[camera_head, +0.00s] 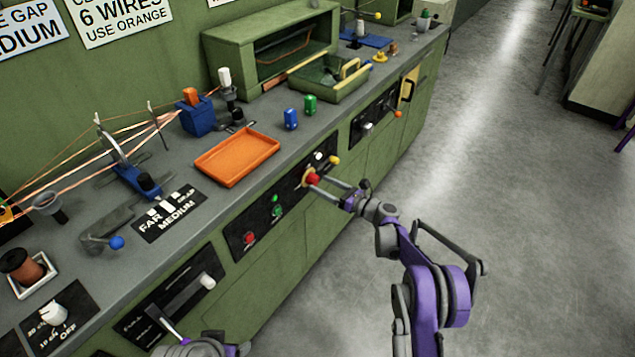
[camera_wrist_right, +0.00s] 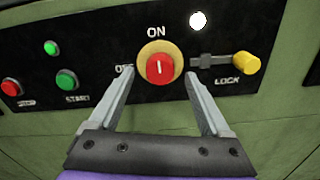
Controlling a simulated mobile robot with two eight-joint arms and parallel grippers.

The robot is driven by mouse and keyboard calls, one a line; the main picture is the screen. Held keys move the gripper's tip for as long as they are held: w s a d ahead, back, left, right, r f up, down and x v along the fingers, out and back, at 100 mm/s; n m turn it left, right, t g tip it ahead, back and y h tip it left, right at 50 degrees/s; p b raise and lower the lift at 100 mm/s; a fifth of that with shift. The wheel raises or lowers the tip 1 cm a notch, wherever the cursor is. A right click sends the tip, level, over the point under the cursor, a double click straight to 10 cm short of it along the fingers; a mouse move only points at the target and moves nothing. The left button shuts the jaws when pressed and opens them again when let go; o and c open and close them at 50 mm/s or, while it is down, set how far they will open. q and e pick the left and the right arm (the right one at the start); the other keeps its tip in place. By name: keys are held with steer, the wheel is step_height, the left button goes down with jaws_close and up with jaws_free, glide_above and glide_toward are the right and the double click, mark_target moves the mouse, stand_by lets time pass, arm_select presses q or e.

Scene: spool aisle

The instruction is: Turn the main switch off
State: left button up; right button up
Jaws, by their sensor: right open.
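The main switch is a red knob (camera_wrist_right: 159,68) on a yellow ring, on a black front panel (camera_wrist_right: 100,50). Its white mark stands upright, toward the ON label; OFF is at its left, partly covered by a finger. It also shows in the head view as a red knob (camera_head: 313,178). My right gripper (camera_wrist_right: 158,78) is open, its fingertips to the left and right of the knob, with no clear grip on it. My left gripper (camera_head: 180,335) shows only partly at the bottom left of the head view; its jaw opening is unclear.
A yellow LOCK knob (camera_wrist_right: 246,63) on a slider is just right of the switch, below a bright white lamp (camera_wrist_right: 197,21). Green START (camera_wrist_right: 66,80) and red STOP (camera_wrist_right: 11,87) buttons are at left. An orange tray (camera_head: 237,158) lies on the bench above.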

steer(key=shift+x, duration=1.4)
jaws_close()
